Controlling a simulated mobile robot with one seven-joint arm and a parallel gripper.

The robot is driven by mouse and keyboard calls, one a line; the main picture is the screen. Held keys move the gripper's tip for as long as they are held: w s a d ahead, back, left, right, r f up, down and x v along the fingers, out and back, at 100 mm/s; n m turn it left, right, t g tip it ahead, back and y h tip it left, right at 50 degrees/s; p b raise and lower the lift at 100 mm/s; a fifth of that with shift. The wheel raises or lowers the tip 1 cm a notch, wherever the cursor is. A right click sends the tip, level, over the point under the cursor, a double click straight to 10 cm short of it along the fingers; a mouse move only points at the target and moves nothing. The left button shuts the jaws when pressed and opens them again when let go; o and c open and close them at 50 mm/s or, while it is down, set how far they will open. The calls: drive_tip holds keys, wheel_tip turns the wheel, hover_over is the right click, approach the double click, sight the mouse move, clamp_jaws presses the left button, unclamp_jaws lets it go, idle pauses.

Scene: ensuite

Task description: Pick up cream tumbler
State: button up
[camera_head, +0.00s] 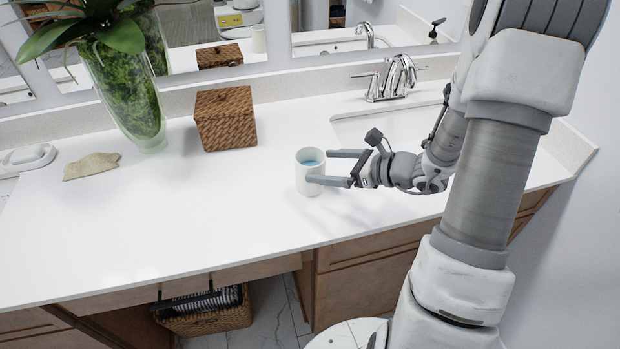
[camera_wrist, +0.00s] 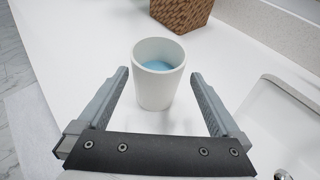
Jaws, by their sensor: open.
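The cream tumbler (camera_head: 309,184) stands upright on the white countertop, left of my gripper in the head view. Something blue shows inside it. In the wrist view the tumbler (camera_wrist: 157,85) stands ahead, centred between the two open fingers (camera_wrist: 160,78), with a gap on each side. The tumbler's base is partly low in that view but visible.
A woven box (camera_head: 226,120) stands behind and left of the tumbler. A glass vase with a plant (camera_head: 127,90) and a tan shell-like object (camera_head: 92,166) are farther left. A sink (camera_head: 400,122) and chrome faucet (camera_head: 392,80) are at the right. The counter (camera_head: 210,215) in front is clear.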

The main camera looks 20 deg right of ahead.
sight(300, 162)
drive_tip(key=x, duration=0.7)
drive_tip(key=shift+w+a+r, duration=0.15)
drive_tip(key=shift+a, duration=0.25)
clamp_jaws()
drive_tip(key=shift+r, duration=0.25)
